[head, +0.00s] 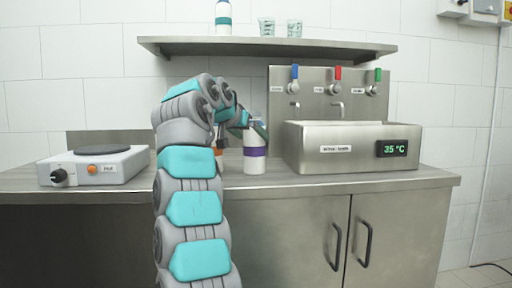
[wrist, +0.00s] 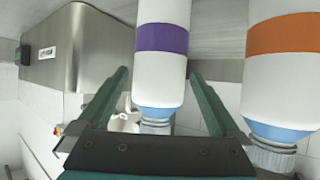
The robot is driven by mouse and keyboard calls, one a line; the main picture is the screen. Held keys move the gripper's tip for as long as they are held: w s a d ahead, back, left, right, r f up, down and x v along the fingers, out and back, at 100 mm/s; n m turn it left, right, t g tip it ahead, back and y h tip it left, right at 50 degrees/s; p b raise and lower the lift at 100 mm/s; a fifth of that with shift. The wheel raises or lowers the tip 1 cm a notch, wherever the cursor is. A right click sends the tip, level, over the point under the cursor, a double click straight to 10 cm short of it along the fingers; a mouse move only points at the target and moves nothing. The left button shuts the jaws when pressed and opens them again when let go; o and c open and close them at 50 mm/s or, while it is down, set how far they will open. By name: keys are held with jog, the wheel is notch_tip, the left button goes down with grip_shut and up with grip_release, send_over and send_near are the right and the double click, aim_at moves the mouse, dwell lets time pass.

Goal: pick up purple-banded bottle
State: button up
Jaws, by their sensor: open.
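The purple-banded bottle (head: 254,166) stands upright on the counter, left of the steel basin. It is white with a purple band and a light blue shoulder. My gripper (head: 256,130) is at its upper part, and partly hides its top. In the wrist view, which is upside down, the purple-banded bottle (wrist: 162,66) shows between the two dark green fingers of my gripper (wrist: 159,74). The fingers are open, one on each side, with a small gap visible at each. Its cap is close to the gripper's palm.
An orange-banded bottle (wrist: 284,70) stands close beside the right finger in the wrist view; my arm mostly hides it in the head view. The basin (head: 345,150) with a 35 °C display is right. A hot plate (head: 95,165) is left. A shelf (head: 265,47) with glasses (head: 294,28) hangs above.

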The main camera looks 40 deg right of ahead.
aim_at(258, 140)
jog(key=x, duration=0.2)
jog(key=p+x, duration=0.1)
jog(key=x, duration=0.3)
jog(key=shift+d+r+p, duration=0.15)
jog(key=shift+r+p, duration=0.15)
grip_shut()
dwell(0.4)
